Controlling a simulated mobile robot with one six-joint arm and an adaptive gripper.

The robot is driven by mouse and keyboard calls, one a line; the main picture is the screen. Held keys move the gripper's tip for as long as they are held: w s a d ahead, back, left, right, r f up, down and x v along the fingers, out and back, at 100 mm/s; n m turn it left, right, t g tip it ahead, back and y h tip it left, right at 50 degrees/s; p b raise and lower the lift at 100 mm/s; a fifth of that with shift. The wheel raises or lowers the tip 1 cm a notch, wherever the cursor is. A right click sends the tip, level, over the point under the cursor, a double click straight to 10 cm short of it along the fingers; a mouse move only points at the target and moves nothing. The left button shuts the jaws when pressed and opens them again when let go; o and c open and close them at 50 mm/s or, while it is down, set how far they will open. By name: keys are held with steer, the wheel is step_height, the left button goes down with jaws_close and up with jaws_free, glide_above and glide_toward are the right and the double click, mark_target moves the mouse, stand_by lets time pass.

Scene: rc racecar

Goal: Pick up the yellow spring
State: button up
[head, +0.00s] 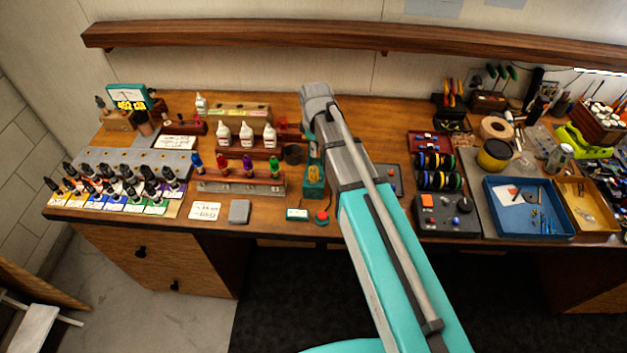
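A small yellow coil-like piece (315,174), which looks like the yellow spring, shows upright at a teal stand (314,191) near the front middle of the bench. It is small, and I cannot make out how it is seated. My arm reaches up from the bottom right, passing just right of the teal stand, and its grey end shows above and behind it. My gripper's fingers cannot be made out; they may be hidden behind the arm. I cannot tell whether they touch anything.
A wooden rack (240,186) with blue, red, purple and green pieces stands left of the teal stand. White bottles (246,135) stand behind it. A red button (322,217) lies in front. A black control box (446,214) and blue tray (527,222) are right. A shelf (250,35) runs above.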

steer(key=shift+f+b, duration=1.55)
steer(key=shift+f, duration=0.25)
steer(key=shift+f, duration=0.15)
step_height(320, 180, down, 5)
steer(key=b, duration=0.5)
steer(key=shift+w+d, duration=0.1)
steer(key=shift+w, duration=0.05)
